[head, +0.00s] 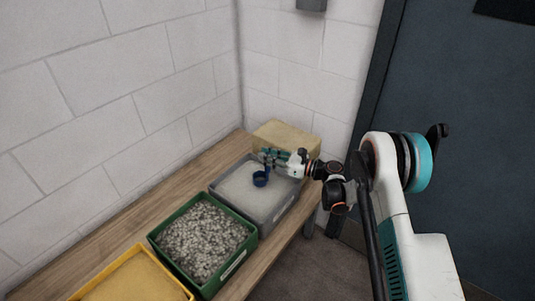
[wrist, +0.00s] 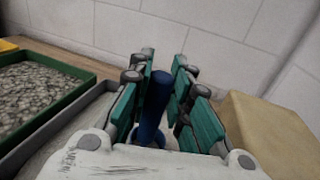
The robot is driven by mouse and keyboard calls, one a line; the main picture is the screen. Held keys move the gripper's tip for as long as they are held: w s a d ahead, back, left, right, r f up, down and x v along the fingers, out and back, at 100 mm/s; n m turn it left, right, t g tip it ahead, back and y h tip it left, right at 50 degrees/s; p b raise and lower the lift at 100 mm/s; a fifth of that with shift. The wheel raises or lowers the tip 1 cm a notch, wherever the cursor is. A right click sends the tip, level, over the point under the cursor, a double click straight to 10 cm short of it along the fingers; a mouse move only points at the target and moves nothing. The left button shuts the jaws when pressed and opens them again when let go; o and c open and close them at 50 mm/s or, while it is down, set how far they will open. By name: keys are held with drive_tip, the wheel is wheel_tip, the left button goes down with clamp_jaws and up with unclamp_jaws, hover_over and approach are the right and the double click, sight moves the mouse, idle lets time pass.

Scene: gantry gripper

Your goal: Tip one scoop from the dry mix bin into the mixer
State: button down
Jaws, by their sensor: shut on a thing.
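My gripper (head: 268,157) is over the grey bin (head: 281,211), which holds a pale, fine material. It is shut on the handle of a blue scoop (head: 260,179). The scoop's cup hangs low, at or just above the pale material; I cannot tell whether it touches or what it holds. No label names the dry mix bin legibly, and I see no mixer.
A green bin (head: 242,258) of grey gravel stands beside the grey bin, with a yellow bin (head: 172,278) nearer. A beige block (head: 288,134) is behind the grey bin. All are on a wooden bench (head: 128,232) against a white block wall. A dark door (head: 470,110) is at right.

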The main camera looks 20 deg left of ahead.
drive_tip(key=shift+f+b, duration=0.8)
drive_tip(key=shift+f, duration=1.7)
drive_tip(key=shift+s+f, duration=0.15)
drive_tip(key=shift+s+a, duration=1.35)
drive_tip(key=shift+s, duration=1.85)
wheel_tip(320, 180, up, 16)
drive_tip(key=p, duration=0.5)
hover_over(267, 167)
drive_tip(key=s+a, duration=0.1)
drive_tip(key=s, duration=0.1)
drive_tip(key=shift+a+f, duration=0.1)
drive_tip(key=shift+a, duration=0.1)
